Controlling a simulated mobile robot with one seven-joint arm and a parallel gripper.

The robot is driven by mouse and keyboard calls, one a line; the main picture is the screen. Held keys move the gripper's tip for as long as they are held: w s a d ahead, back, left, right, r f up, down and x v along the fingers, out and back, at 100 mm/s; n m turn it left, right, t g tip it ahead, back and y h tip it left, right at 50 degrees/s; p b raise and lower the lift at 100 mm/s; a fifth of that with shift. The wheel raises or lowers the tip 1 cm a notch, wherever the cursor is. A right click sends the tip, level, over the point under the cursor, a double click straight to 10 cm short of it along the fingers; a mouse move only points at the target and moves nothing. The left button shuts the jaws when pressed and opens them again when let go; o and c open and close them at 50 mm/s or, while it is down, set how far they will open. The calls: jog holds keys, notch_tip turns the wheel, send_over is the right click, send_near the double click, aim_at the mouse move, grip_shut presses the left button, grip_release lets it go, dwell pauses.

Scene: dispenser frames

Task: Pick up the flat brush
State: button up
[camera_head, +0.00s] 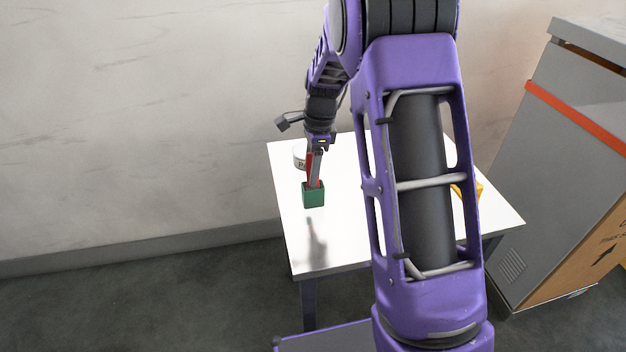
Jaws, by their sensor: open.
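My gripper (316,168) points down over the left part of the white table, at a green block-shaped holder (313,196). A thin red piece (309,168) rises from the holder's top beside the grey fingers. It looks like the handle of the flat brush, but it is too small to be sure. The gripper is open, with its fingertips at or just above the holder's top. I cannot tell whether the red piece is between the fingers or touching them. The brush's bristles are not visible.
A white labelled tub (299,156) stands just behind the gripper. A yellow object (471,190) is partly hidden behind my purple arm. The white table (345,255) is bare in front of the holder. A grey cabinet (530,180) and a cardboard box (585,255) stand at the right.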

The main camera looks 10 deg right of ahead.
jog(key=shift+c, duration=0.3)
grip_shut()
